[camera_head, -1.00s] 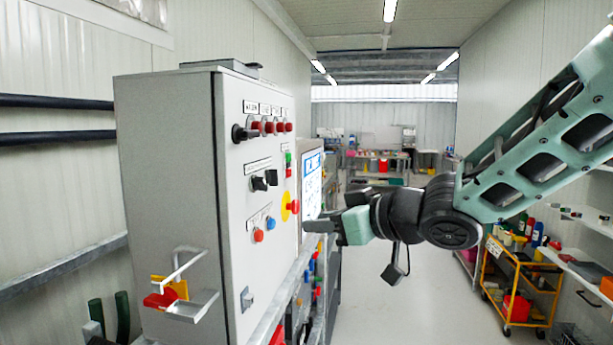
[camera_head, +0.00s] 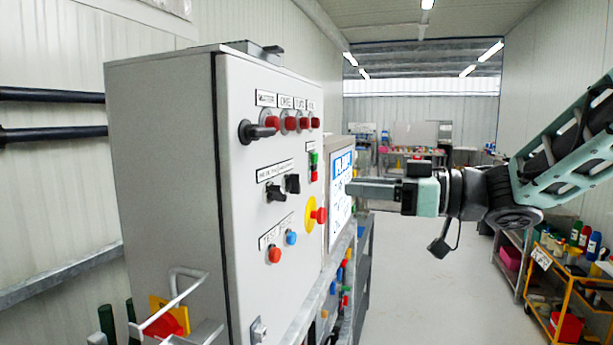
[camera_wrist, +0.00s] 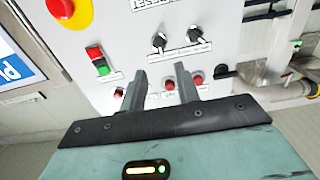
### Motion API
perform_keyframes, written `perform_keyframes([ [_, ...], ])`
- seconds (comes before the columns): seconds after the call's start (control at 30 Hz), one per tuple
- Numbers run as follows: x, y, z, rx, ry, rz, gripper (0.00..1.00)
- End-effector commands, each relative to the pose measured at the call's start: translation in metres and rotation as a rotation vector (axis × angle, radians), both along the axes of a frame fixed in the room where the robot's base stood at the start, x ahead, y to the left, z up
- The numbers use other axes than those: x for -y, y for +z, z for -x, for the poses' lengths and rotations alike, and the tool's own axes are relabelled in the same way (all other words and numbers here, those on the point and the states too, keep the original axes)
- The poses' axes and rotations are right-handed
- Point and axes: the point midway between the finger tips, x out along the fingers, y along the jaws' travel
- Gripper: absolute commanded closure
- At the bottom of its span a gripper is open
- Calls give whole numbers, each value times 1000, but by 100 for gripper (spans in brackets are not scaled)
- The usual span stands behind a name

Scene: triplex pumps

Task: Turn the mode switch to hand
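Two black rotary switches sit mid-panel on the grey control cabinet (camera_head: 160,170): a left one (camera_head: 276,193) and a right one (camera_head: 292,183). They also show in the wrist view as two black knobs, left (camera_wrist: 160,41) and right (camera_wrist: 195,34). Their labels are too small to read, so I cannot tell which is the mode switch or where it points. My gripper (camera_head: 348,188) is to the right of the switches in the head view, apart from them. In the wrist view my gripper (camera_wrist: 161,76) has its two fingers spread and nothing between them.
Red lamps (camera_head: 290,123) and a black handle (camera_head: 258,131) are above the switches. A red emergency button (camera_head: 318,215) on a yellow base, green and red buttons (camera_head: 313,165) and a screen (camera_head: 340,195) are close by. The aisle floor (camera_head: 410,280) at right is clear.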

Motion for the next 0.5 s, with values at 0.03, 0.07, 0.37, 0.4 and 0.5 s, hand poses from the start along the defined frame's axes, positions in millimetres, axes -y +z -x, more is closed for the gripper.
perform_keyframes([
  [0.03,-12,2,-3,-3,4,1,68],
  [0.07,-18,2,-5,-3,4,0,68],
  [0.37,-71,1,-25,-2,2,0,68],
  [0.4,-76,2,-27,-1,1,1,68],
  [0.5,-87,1,-31,-1,0,1,68],
])
